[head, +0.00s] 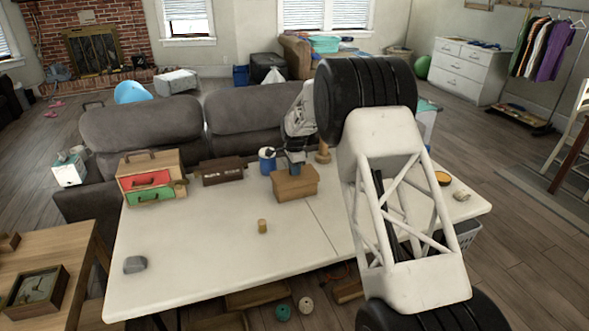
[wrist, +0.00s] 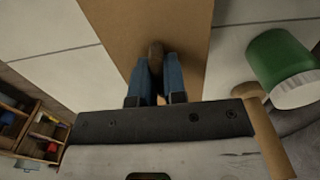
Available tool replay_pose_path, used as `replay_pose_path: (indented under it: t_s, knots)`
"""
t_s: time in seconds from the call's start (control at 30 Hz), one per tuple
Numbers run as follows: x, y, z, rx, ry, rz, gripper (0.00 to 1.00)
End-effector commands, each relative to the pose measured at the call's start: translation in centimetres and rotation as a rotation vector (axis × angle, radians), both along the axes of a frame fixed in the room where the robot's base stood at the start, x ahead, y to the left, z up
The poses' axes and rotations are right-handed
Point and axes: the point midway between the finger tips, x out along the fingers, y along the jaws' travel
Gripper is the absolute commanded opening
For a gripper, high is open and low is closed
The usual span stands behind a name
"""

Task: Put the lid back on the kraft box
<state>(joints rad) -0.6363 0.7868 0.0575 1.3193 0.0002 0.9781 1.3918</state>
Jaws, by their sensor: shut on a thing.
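The kraft box (head: 295,194) stands on the white table, right of the table's middle. Its tan lid (head: 296,178) is level over the box's top and a little wider than the box; I cannot tell whether it rests fully on the rim. My gripper (head: 294,162) points down from above and is shut on the lid's brown knob. In the wrist view the blue fingers of my gripper (wrist: 157,62) close on the knob (wrist: 156,48), with the flat lid (wrist: 185,20) below. The box's body is hidden under the lid there.
A wooden drawer unit (head: 150,178), a dark brown box (head: 221,171) and a blue container (head: 267,161) stand left of the kraft box. A wooden peg (head: 322,153) stands close behind it. A small cylinder (head: 262,226) is in front. The table's front middle is mostly clear.

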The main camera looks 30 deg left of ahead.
Motion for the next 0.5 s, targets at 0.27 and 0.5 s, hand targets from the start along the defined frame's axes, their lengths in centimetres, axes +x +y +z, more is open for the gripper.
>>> replay_pose_path:
  t_s: [0.27,0.5]
  knots:
    - [0.01,0.01,-0.38,0.0,0.0,0.0,0.0]
    - [0.01,0.01,-0.7,0.0,0.0,0.0,0.0]
